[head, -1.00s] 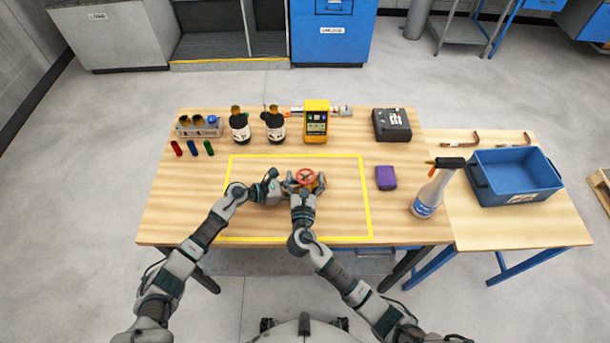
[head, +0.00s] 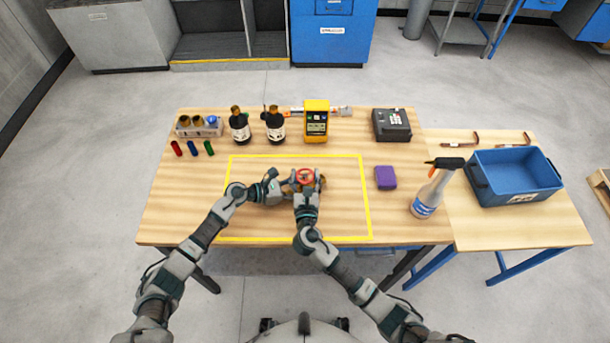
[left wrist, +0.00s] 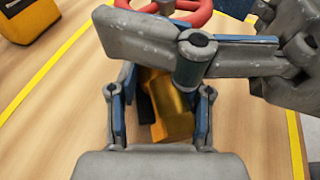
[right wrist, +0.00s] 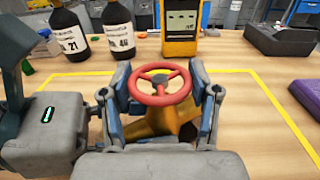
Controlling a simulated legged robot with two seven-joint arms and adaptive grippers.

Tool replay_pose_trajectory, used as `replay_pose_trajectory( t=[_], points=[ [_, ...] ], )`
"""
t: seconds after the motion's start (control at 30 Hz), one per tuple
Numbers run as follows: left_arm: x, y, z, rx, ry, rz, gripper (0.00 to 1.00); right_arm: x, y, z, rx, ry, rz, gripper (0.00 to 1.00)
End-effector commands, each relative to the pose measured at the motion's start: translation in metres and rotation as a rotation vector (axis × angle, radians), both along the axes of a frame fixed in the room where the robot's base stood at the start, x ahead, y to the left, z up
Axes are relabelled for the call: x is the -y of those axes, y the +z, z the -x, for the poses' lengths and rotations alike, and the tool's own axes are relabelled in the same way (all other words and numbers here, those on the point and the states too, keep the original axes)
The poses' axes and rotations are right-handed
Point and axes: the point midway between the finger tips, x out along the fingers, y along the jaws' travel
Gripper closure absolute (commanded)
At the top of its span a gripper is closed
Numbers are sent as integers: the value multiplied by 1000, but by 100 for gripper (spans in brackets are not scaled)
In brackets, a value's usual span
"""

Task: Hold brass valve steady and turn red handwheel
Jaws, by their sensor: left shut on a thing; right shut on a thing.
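The brass valve (left wrist: 172,110) stands inside the yellow taped rectangle, with its red handwheel (head: 305,176) on top. My left gripper (head: 284,187) comes from the left and is shut on the valve body, with brass between its fingers in the left wrist view. My right gripper (right wrist: 162,92) comes from the front, with its fingers on either side of the handwheel, shut on it. The brass body (right wrist: 165,122) shows below the wheel in the right wrist view. Much of the valve is hidden by the grippers in the head view.
Two dark bottles (head: 240,128) and a yellow meter (head: 316,122) stand behind the taped area. A purple block (head: 386,177), a spray bottle (head: 432,190) and a blue bin (head: 514,177) are to the right. The taped area's right part is clear.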

Motion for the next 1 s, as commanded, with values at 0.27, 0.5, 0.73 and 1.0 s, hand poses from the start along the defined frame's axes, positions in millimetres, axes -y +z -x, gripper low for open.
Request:
replay_pose_trajectory(
  t=[0.27,0.5,0.73,1.0],
  points=[
    [3,1,2,0,-7,3,71,0,0,0,3,209,5,74],
    [3,1,2,-2,-9,4,71,0,1,0,4,437,5,74],
    [4,1,3,-2,-10,4,71,0,1,0,2,654,4,74],
    [4,0,3,-2,-10,4,71,0,1,-2,2,905,1,74]
  ],
)
